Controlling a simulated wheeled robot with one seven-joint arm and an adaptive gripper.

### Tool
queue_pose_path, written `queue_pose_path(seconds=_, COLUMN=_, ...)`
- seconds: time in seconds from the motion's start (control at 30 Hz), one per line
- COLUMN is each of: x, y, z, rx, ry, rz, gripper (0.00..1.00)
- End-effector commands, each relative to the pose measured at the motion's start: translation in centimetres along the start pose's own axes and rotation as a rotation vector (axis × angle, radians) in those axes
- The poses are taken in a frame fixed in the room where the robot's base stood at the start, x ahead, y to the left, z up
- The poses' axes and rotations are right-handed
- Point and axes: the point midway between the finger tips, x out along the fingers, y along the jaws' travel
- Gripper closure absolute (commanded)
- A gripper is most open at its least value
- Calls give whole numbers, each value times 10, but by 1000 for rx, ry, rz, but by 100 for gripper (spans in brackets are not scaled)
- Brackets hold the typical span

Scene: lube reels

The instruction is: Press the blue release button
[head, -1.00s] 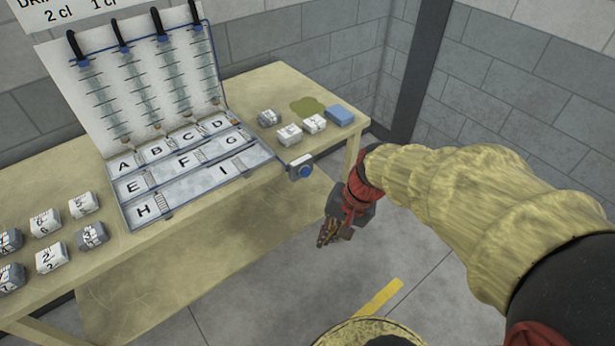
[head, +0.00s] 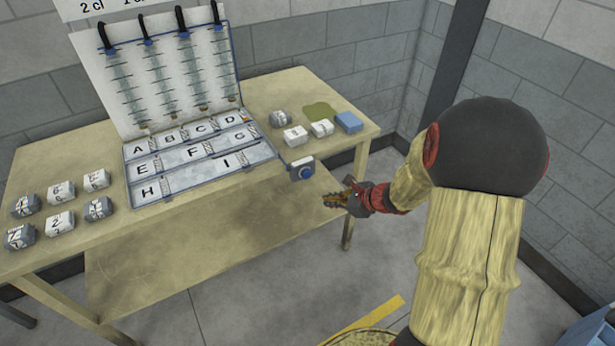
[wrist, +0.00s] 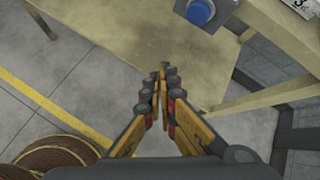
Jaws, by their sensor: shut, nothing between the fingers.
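The blue release button (head: 306,172) is round and sits on a small grey box (head: 295,163) at the front edge of the table, right of the lettered tray. In the wrist view the button (wrist: 200,12) shows at the top, a little right of centre, partly near the frame edge. My gripper (head: 328,200) is in front of the table edge, to the right of and lower than the button, apart from it. In the wrist view my gripper (wrist: 160,72) has its fingers together with nothing between them.
The table (head: 60,160) bears a lettered tray (head: 200,178) with an upright reel board (head: 160,75), several small labelled packs (head: 60,222), a blue block (head: 349,122) and a green patch (head: 320,111). A table leg (head: 349,225) stands near my gripper. A lower shelf (head: 180,240) lies beneath.

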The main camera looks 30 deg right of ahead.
Motion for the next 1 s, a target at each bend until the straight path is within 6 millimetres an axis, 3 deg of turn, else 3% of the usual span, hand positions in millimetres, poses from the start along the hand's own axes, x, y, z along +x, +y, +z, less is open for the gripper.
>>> queue_pose_path(seconds=0.47, x=5, y=-4, z=5, rx=-2, ry=-1, rz=2, gripper=100)
queue_pose_path(seconds=1.0, x=51, y=-37, z=38, rx=-3, ry=-1, rz=2, gripper=100)
